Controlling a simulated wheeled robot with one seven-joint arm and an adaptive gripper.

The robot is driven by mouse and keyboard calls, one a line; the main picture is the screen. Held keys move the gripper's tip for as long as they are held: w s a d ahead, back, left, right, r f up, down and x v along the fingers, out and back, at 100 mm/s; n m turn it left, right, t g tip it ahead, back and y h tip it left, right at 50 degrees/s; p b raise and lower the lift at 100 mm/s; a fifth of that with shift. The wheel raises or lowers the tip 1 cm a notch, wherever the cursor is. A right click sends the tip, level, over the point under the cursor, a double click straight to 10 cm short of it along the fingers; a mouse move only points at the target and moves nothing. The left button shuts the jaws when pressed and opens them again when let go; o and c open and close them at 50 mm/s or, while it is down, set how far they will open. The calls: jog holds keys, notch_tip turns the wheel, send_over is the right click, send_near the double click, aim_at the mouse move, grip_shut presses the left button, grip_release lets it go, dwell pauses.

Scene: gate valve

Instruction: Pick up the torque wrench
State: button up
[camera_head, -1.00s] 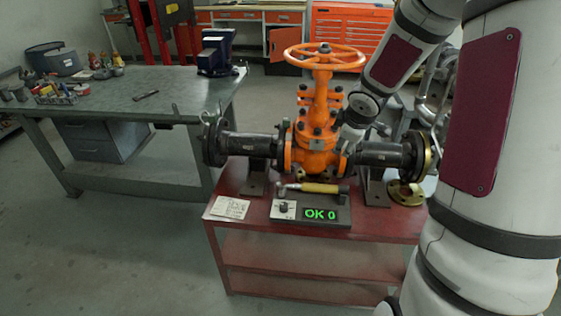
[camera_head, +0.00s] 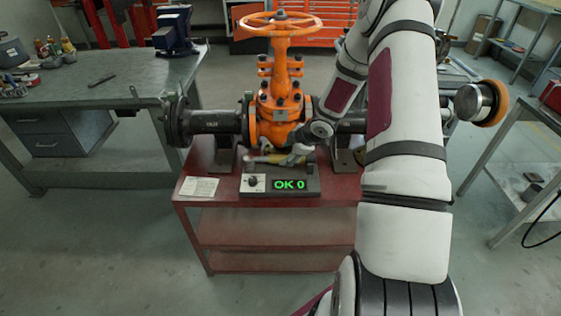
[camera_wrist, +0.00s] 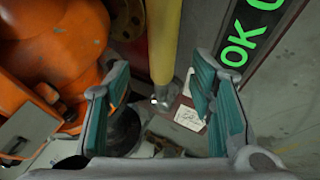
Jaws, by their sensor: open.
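The torque wrench (camera_head: 262,159) lies across the top of the display box (camera_head: 281,186) on the red cart, in front of the orange valve (camera_head: 280,105). In the wrist view the wrench's yellow handle (camera_wrist: 164,42) runs down between the two teal-padded fingers of my gripper (camera_wrist: 159,72). The fingers are open, one on each side of the handle, with gaps showing. The display reads OK 0.
The valve body stands close behind my gripper, with black flanged pipes (camera_head: 210,122) on both sides. A white paper card (camera_head: 199,187) lies on the red cart (camera_head: 270,218) at the left. A workbench (camera_head: 100,95) stands further left.

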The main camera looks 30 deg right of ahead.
aim_at(283, 157)
jog(key=shift+b+x, duration=0.45)
jog(key=shift+x, duration=2.8)
jog(key=shift+s, duration=0.2)
grip_shut()
jog(key=shift+w, duration=0.1)
